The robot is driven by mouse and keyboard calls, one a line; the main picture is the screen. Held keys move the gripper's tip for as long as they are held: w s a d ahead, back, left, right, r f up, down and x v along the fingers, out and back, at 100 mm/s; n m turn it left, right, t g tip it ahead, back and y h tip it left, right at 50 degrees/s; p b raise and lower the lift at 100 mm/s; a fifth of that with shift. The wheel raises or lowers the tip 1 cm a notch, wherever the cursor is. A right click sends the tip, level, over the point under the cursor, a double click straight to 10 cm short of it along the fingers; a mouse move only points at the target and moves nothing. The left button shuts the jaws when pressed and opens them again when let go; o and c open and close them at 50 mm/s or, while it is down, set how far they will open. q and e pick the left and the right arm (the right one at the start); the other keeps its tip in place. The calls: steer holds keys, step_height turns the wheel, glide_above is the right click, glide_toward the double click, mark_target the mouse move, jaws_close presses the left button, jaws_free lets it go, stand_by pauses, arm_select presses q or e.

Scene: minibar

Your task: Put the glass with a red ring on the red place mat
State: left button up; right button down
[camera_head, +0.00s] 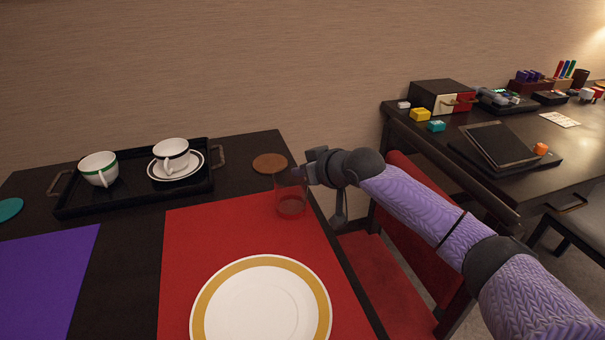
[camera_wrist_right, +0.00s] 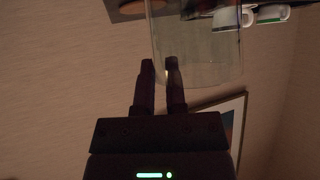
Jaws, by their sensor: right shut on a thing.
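A clear glass (camera_head: 291,197) is over the back right corner area of the red place mat (camera_head: 195,245), near the table's right edge. The red of the mat shows through it, so I cannot make out its ring or whether its base touches the mat. My right gripper (camera_head: 304,178) comes from the right and is shut on the glass near its upper part. In the right wrist view the glass (camera_wrist_right: 215,60) is at the fingers (camera_wrist_right: 159,66), one of them seen through its wall. My left gripper is not in view.
A white plate with a gold rim (camera_head: 262,304) covers the mat's front. A brown coaster (camera_head: 270,163) lies behind the mat. A black tray (camera_head: 135,200) at back left holds a green-banded cup (camera_head: 98,167) and a cup (camera_head: 171,152) on a saucer. A purple mat (camera_head: 45,270) lies left.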

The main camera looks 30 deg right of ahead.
steer(key=shift+f, duration=0.1)
steer(key=c, duration=0.7)
jaws_free()
steer(key=shift+r, duration=0.2)
arm_select(q)
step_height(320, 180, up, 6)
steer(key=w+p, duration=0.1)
steer(key=p, duration=0.5)
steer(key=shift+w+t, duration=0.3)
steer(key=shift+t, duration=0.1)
arm_select(e)
steer(key=shift+v, duration=6)
